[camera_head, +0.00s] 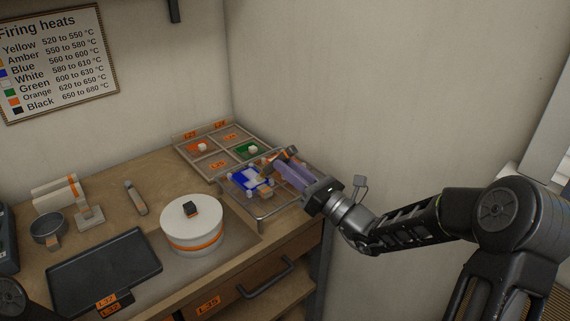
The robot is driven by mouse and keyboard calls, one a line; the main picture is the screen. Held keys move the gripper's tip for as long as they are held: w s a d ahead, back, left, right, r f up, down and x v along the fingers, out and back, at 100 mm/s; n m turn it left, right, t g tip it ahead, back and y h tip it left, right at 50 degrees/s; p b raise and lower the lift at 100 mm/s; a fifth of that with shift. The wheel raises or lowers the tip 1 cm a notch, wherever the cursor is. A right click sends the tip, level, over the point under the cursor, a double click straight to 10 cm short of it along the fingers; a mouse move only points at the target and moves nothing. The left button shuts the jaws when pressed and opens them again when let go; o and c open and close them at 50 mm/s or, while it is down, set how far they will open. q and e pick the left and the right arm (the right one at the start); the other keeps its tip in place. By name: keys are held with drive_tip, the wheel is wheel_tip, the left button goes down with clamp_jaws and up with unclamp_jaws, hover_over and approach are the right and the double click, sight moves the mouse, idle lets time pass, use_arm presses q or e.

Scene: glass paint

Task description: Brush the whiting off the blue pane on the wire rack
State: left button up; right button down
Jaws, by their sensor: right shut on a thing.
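The blue pane (238,183) lies on the wire rack (268,213) at the back right of the bench. A white patch, apparently the whiting (253,175), covers part of its face. My right gripper (279,166), with purple fingers, reaches in from the right over the rack's right side. It is shut on a tan, brush-like thing, the brush (283,152), partly hidden by the fingers. Whether the brush touches the pane, I cannot tell. My left gripper is not in view.
A divided tray (183,150) with orange and green panes stands behind the rack. A round white pot (191,225) with a black knob stands left of the rack. A wall rises behind.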

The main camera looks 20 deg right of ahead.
sight(288, 151)
wheel_tip(288, 151, up, 5)
drive_tip(key=p, duration=0.4)
idle(0.3)
drive_tip(key=c, duration=1.9)
unclamp_jaws()
clamp_jaws()
